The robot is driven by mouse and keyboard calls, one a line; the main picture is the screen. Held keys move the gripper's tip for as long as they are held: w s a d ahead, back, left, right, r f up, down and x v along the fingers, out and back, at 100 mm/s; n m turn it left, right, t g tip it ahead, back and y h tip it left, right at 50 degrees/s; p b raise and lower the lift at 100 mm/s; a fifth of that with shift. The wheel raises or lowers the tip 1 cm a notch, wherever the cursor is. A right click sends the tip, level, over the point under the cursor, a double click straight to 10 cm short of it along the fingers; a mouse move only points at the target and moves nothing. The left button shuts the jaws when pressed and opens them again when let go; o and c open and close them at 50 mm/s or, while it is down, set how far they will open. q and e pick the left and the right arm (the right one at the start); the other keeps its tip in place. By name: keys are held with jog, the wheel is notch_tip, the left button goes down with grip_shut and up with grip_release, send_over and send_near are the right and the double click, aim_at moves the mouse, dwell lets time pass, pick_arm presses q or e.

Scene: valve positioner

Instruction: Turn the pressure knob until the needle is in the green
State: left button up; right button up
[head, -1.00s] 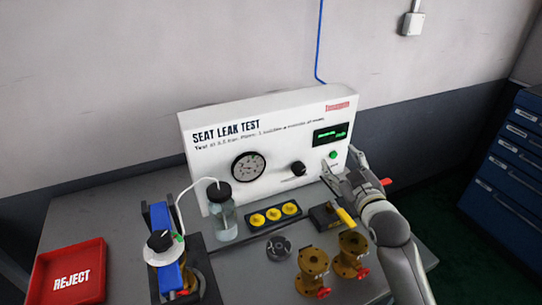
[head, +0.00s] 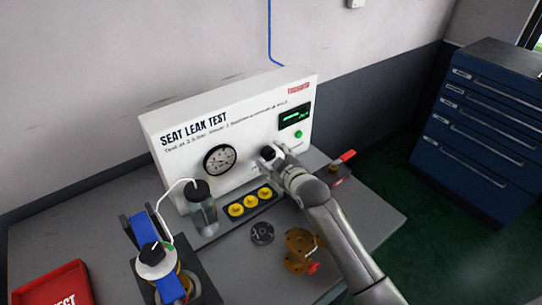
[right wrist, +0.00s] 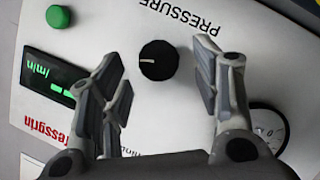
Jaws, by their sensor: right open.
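The black pressure knob (right wrist: 158,60) with a white mark is on the white seat leak test panel (head: 180,122). In the right wrist view it sits between the spread fingers of my right gripper (right wrist: 157,82), with a gap on each side. In the head view my right gripper (head: 272,156) is in front of the panel and largely covers the knob. The round gauge (head: 220,160) is left of the knob. Its needle is too small to read, and the gauge (right wrist: 268,128) is partly hidden in the right wrist view. My left gripper is not in view.
A green button (head: 298,134) and a lit display (head: 294,117) are right of the knob. A bottle (head: 202,210), yellow discs in a black tray (head: 270,193), a brass valve (head: 300,252) and a blue clamp (head: 142,232) stand in front. A red tray (head: 45,290) is at lower left.

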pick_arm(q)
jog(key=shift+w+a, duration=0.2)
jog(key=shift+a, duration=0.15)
pick_arm(e)
jog(key=shift+x, duration=0.95)
jog(key=c, duration=1)
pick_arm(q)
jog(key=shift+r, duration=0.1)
pick_arm(e)
jog(key=shift+c, duration=0.2)
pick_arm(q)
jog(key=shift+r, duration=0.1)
